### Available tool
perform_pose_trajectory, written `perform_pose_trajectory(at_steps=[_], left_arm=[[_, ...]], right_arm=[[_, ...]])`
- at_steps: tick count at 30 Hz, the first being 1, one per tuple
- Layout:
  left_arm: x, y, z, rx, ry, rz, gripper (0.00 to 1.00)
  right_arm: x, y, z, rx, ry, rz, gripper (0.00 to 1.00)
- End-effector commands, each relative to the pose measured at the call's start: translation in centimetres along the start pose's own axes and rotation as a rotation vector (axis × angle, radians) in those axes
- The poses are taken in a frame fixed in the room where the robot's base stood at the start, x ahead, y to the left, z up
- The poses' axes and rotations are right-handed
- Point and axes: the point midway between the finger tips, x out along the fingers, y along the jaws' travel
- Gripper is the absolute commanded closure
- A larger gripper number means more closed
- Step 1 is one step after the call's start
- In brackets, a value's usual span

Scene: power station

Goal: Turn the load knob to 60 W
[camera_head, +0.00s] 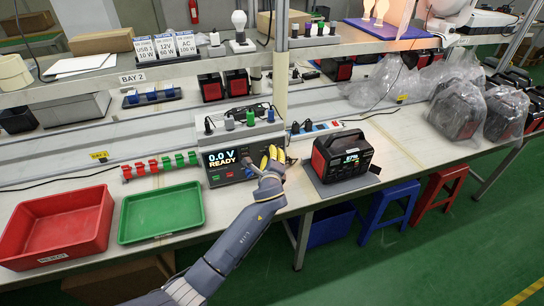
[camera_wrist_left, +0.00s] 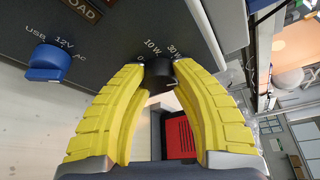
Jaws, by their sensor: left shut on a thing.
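The load tester (camera_head: 222,158) stands on the bench in the head view, its screen reading "0.0 V READY". My left gripper (camera_head: 272,160) is at the right part of its front panel and covers the load knob there. In the left wrist view the black load knob (camera_wrist_left: 159,77) sits between the yellow fingers of my left gripper (camera_wrist_left: 162,82), shut on its sides. Labels 0, 10 W and 30 W show around it. No 60 W label is visible, and the knob's pointer setting is unclear. My right gripper is in neither view.
A blue USB/12V/AC selector (camera_wrist_left: 47,64) is on the same panel. A black and red power station (camera_head: 340,155) stands right of the tester. A red bin (camera_head: 55,225) and green tray (camera_head: 160,213) lie at left. A shelf (camera_head: 200,66) runs above.

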Motion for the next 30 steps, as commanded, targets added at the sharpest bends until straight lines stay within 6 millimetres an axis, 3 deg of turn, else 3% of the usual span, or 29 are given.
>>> perform_pose_trajectory(at_steps=[2, 3, 11, 22, 30], left_arm=[[0.0, 0.1, 0.0, 0.000, 0.000, 0.001, 1.00], [0.0, 0.1, 0.0, 0.000, 0.000, 0.001, 0.71], [0.0, 0.0, 0.0, -0.001, 0.000, 0.000, 0.42], [-0.6, 0.0, 0.0, -0.002, 0.001, -0.001, 0.42], [-4.6, 0.1, -0.1, -0.003, 0.001, 0.000, 0.42]], right_arm=[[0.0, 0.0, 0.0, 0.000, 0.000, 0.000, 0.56], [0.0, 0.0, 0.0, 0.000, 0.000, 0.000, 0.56], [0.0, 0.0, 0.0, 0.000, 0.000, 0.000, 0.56], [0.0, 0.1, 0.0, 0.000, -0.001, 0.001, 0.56], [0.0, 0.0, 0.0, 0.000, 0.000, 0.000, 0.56]])
